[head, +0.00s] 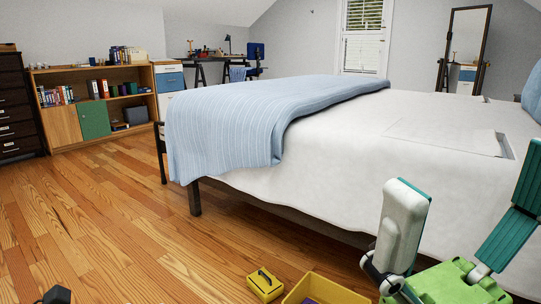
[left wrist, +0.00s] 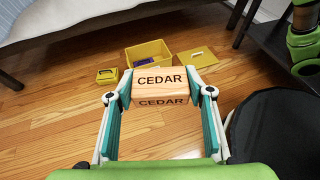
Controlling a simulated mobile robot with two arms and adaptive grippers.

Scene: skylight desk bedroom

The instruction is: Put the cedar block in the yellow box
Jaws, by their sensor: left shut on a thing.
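The cedar block (left wrist: 160,81) is a light wooden block marked CEDAR. My left gripper (left wrist: 160,92) is shut on it, with one finger at each side. The yellow box (left wrist: 148,49) is open and stands on the floor beyond the block in the left wrist view, with a dark blue or purple thing inside. The box (head: 338,288) is cut off at the bottom edge of the head view. My right gripper (head: 470,172) is open and empty at the right of the head view, fingers wide apart.
A small yellow case (head: 265,284) with a dark handle is on the floor left of the box. A flat yellow panel (left wrist: 197,55) lies right of the box in the left wrist view. The bed (head: 320,150) stands behind. Wooden floor (head: 100,225) is clear at left.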

